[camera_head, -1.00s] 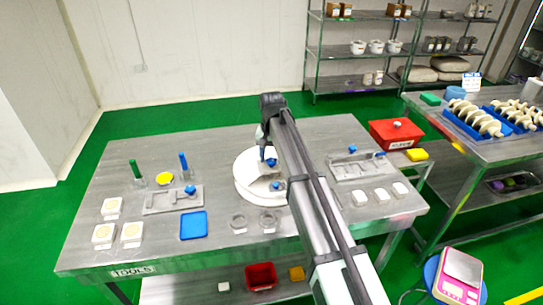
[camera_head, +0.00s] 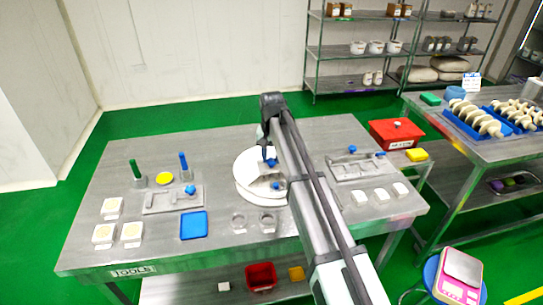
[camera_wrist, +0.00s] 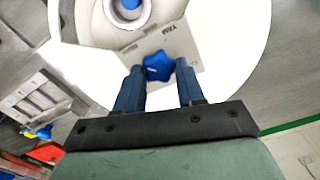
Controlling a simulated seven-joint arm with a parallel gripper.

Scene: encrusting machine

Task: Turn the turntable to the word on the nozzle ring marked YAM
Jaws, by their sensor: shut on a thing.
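The white round turntable (camera_head: 245,172) stands near the middle of the steel table and is partly hidden by my arm. In the wrist view the turntable (camera_wrist: 225,60) fills the upper middle, with a grey metal plate (camera_wrist: 185,48) on it. The word YAM (camera_wrist: 152,31) reads on that part, near a ring with a blue centre (camera_wrist: 128,8). A blue knob (camera_wrist: 158,68) sits on the plate. My gripper (camera_wrist: 160,76) is shut on the blue knob, one finger on each side. In the head view my gripper (camera_head: 268,158) is over the turntable.
A blue tray (camera_head: 194,225) and two clear rings (camera_head: 267,222) lie in front of the turntable. Metal fixtures lie left (camera_head: 160,200) and right (camera_head: 350,170) of it. White blocks (camera_head: 103,235) and a red box (camera_head: 396,133) stand farther out.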

